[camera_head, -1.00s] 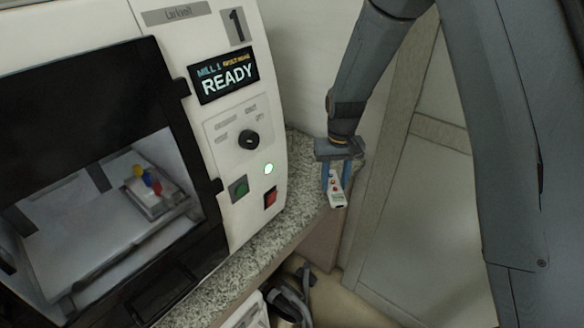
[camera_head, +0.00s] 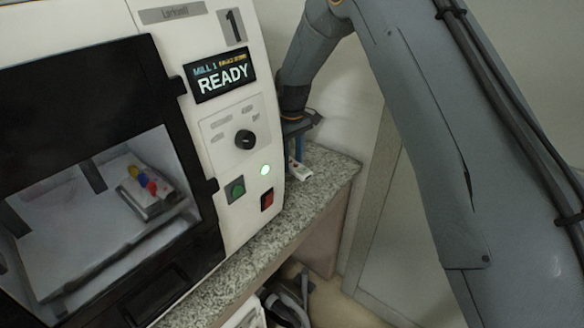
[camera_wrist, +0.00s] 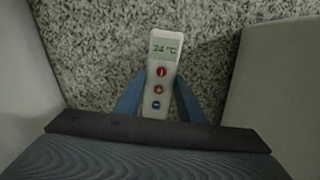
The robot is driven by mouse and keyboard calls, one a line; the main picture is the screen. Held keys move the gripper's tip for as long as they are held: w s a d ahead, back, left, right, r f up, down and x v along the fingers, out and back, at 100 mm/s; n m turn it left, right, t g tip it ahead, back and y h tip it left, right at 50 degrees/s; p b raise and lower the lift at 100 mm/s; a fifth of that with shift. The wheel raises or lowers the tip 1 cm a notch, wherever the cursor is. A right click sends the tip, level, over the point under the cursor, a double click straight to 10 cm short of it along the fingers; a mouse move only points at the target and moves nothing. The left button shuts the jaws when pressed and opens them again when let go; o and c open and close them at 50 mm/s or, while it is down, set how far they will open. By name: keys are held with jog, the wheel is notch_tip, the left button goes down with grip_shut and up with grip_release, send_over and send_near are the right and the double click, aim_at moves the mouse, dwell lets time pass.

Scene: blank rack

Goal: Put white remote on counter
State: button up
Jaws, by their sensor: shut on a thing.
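The white remote (camera_wrist: 158,76) is in my gripper in the wrist view, with a small screen reading 24 °C and three buttons. My gripper (camera_wrist: 158,104) has its blue fingers on either side of it and is shut on it. In the head view the remote (camera_head: 299,171) hangs tilted below my gripper (camera_head: 297,158), beside the machine's right side. It is over the speckled granite counter (camera_head: 325,172); I cannot tell whether it touches the surface. The counter (camera_wrist: 90,60) also shows behind the remote in the wrist view. The machine partly hides my gripper.
The white milling machine (camera_head: 222,140) with a READY display stands on the counter at left, close to my gripper. Bare counter lies to the right of the remote, up to its right edge. Dark and grey items (camera_head: 288,300) lie below the counter.

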aim_at(292, 164)
jog(key=shift+f+p, duration=0.45)
jog(key=shift+f, duration=1.45)
jog(key=shift+f, duration=0.15)
jog(key=o, duration=1.1)
notch_tip(292, 164, up, 11)
jog(key=b, duration=0.3)
jog(key=shift+d+r, duration=0.15)
jog(key=shift+r, duration=0.55)
